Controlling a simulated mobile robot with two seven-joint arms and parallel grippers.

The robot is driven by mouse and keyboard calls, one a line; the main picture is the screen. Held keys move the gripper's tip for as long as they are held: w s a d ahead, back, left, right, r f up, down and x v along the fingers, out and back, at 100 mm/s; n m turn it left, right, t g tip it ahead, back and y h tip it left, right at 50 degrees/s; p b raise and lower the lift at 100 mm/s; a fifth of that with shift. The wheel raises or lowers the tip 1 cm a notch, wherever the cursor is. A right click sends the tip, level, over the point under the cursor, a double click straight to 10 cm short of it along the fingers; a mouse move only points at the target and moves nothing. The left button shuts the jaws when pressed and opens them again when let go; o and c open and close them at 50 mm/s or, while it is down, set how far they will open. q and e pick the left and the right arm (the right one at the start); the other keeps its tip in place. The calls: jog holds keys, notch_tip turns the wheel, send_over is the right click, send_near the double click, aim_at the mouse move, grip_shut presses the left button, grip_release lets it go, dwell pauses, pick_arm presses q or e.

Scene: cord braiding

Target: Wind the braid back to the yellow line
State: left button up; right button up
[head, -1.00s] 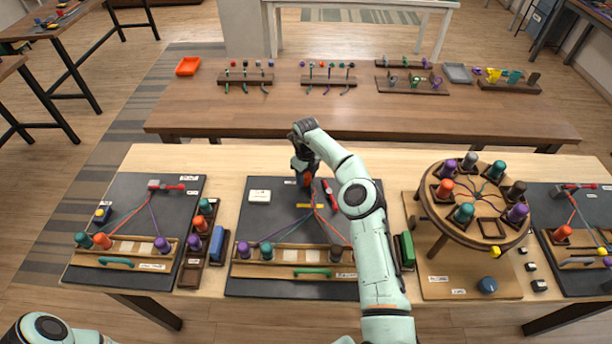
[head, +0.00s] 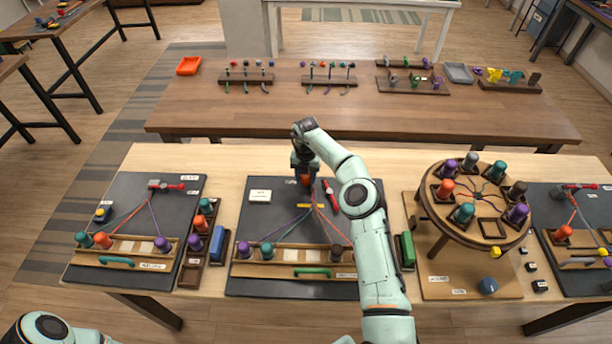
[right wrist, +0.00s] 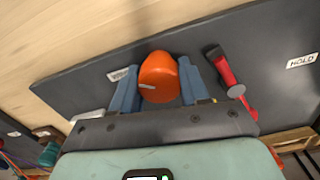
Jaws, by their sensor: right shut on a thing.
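My right gripper (head: 305,178) points down at the far edge of the middle dark board (head: 243,215). It is shut on an orange knob (head: 306,181). In the right wrist view the knob (right wrist: 159,78) sits between the two blue fingers. A short yellow line (head: 303,206) lies on the board, nearer than the knob. Several cords (head: 287,228) fan from near this line to the bobbins at the near rack. The braid (head: 313,194) runs from there toward the knob, partly hidden by my arm. My left gripper is out of view.
A red-handled clamp (head: 331,193) lies right of the knob, close to my forearm; it also shows in the right wrist view (right wrist: 228,78). The wooden rack (head: 290,254) holds a purple bobbin (head: 244,249). A round bobbin stand (head: 450,220) is at right.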

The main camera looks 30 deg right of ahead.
jog(key=m, duration=0.5)
jog(key=shift+m, duration=0.3)
jog(key=m, duration=0.5)
jog(key=shift+w+r, duration=0.1)
jog(key=shift+a, duration=0.1)
jog(key=o, duration=1)
jog(key=shift+o, duration=0.2)
